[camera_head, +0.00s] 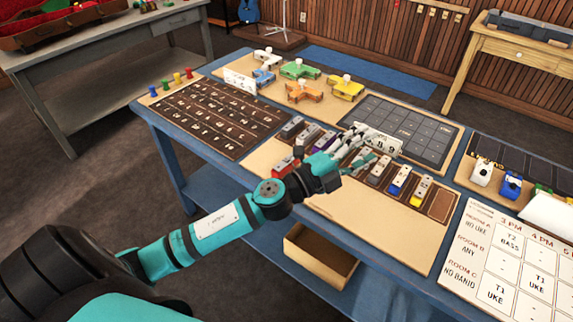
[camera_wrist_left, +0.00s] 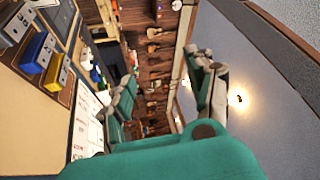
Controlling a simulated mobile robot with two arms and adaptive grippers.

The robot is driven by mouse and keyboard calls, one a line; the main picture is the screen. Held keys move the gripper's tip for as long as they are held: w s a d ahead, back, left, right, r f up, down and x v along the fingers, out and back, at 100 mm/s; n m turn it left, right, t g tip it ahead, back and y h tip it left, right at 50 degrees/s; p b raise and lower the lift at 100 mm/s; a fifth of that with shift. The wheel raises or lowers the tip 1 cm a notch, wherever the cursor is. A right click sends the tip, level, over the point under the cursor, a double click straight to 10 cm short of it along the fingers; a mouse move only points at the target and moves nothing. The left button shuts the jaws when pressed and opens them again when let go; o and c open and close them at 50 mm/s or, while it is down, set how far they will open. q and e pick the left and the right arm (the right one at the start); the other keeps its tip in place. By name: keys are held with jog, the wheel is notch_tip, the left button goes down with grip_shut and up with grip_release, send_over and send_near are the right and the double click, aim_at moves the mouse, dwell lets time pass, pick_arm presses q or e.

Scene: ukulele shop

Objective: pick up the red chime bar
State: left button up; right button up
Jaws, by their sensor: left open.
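That view shows a blue chime bar (camera_wrist_left: 36,52) and a yellow one (camera_wrist_left: 56,70), but not the red one. My right gripper is not in view.
Several other chime bars, including a blue one (camera_head: 398,182) and a yellow one (camera_head: 420,189), sit right of the red bar. A dark board (camera_head: 222,115) lies left, a white schedule sheet (camera_head: 508,265) right. Bare wood (camera_head: 375,228) lies in front.

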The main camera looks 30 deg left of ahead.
pick_arm(q)
jog(key=d+r+m+g+h, duration=0.25)
jog(key=m+g+h, duration=0.2)
jog(key=m, duration=0.35)
jog(key=m+g+y, duration=0.8)
jog(key=g+y, duration=0.1)
jog(key=y, duration=0.5)
send_near(286, 161)
jog(key=b+x, duration=0.4)
jog(key=b, duration=0.2)
jog(key=shift+w+d+f, duration=0.1)
jog(key=shift+w, duration=0.1)
jog(key=shift+w+f, duration=0.2)
jog(key=shift+f, duration=0.15)
jog(key=b+x, duration=0.2)
jog(key=x, duration=0.1)
jog(key=b+x, duration=0.1)
jog(key=x, duration=0.1)
jog(key=shift+s+f+b, duration=0.1)
jog(key=shift+s+b, duration=0.15)
jog(key=shift+b, duration=0.1)
jog(key=shift+w+f, duration=0.1)
jog(key=shift+f, duration=0.05)
